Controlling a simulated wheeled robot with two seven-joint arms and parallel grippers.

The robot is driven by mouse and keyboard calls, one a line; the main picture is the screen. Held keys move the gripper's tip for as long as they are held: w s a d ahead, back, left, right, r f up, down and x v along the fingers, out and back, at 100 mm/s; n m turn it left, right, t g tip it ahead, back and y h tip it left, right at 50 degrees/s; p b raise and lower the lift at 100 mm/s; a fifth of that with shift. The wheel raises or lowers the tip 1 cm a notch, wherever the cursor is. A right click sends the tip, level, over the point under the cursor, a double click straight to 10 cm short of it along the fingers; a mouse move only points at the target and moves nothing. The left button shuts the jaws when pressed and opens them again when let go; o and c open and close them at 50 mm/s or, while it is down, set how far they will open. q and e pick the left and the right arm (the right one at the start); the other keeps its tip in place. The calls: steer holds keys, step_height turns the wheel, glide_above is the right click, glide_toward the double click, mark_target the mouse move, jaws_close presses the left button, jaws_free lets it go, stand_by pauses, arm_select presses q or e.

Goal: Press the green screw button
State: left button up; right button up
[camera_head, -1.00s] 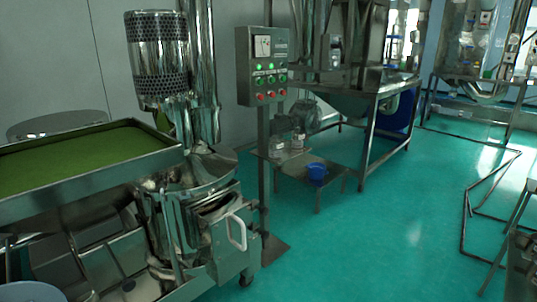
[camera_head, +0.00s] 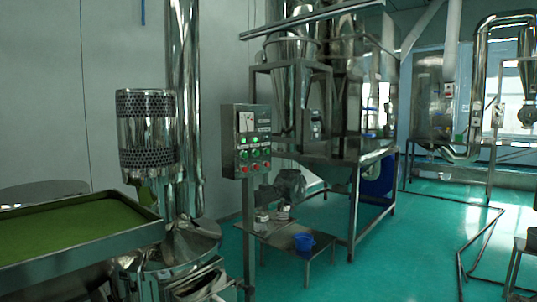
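The control box (camera_head: 247,140) is a grey metal panel on a post, near the middle of the head view. It has a white gauge at its top left. Green buttons (camera_head: 254,153) sit in a row on its lower front, with red buttons (camera_head: 256,166) below them. The buttons are too small to tell which one is labelled screw. Neither of my grippers shows in the view.
A tray of green powder (camera_head: 75,232) and a steel sieve machine (camera_head: 185,245) stand at the left. Open green floor (camera_head: 400,250) lies at the right.

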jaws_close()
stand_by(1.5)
